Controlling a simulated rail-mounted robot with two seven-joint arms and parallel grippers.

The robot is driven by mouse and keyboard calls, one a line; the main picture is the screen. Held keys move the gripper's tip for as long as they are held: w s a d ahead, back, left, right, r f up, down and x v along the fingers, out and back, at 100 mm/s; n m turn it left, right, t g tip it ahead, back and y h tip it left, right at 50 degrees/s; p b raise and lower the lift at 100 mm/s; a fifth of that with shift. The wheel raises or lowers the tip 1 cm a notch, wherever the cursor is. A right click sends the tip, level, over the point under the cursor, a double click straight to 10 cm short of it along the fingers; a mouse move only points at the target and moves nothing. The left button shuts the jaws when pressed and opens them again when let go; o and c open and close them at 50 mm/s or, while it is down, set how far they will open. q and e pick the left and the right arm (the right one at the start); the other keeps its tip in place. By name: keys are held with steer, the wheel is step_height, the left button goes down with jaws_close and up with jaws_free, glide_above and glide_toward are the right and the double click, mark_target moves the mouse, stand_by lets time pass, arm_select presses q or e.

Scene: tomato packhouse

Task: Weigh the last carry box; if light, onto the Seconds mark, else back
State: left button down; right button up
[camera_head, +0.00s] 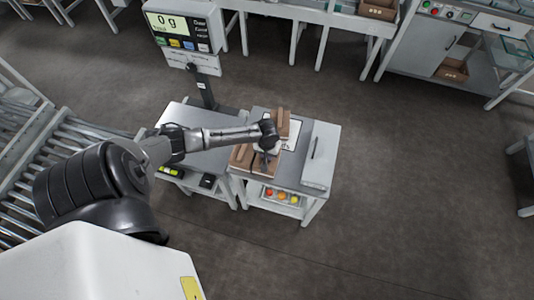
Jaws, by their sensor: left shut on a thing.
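My left gripper (266,155) reaches in from the left over the right-hand bench and is shut on a brown carry box (242,158), at its handle as far as I can tell. The wrist and fingers hide part of the box, so I cannot tell whether it touches the bench. A second brown box (283,118) stands just behind the gripper. A white, dark-edged mark (294,136) shows partly beside it; its lettering is unreadable. The scale display (181,27) on its post reads 0 g. My right gripper is not in view.
The steel-topped bench (324,140) has a shelf with a tray of red and yellow tomatoes (281,196). A grey-topped stand (180,115) adjoins it on the left, under my arm. A roller conveyor (62,150) lies at left. Open floor is at right.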

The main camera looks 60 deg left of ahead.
arm_select(q)
steer(key=shift+f, duration=0.3)
stand_by(0.5)
steer(key=c, duration=0.9)
jaws_free()
steer(key=c, duration=0.3)
steer(key=shift+c, duration=0.2)
steer(key=shift+r+p, duration=0.85)
steer(key=shift+p, duration=0.3)
step_height(320, 180, up, 5)
steer(key=p, duration=0.6)
steer(key=shift+r+p, duration=0.2)
steer(key=shift+p, duration=0.15)
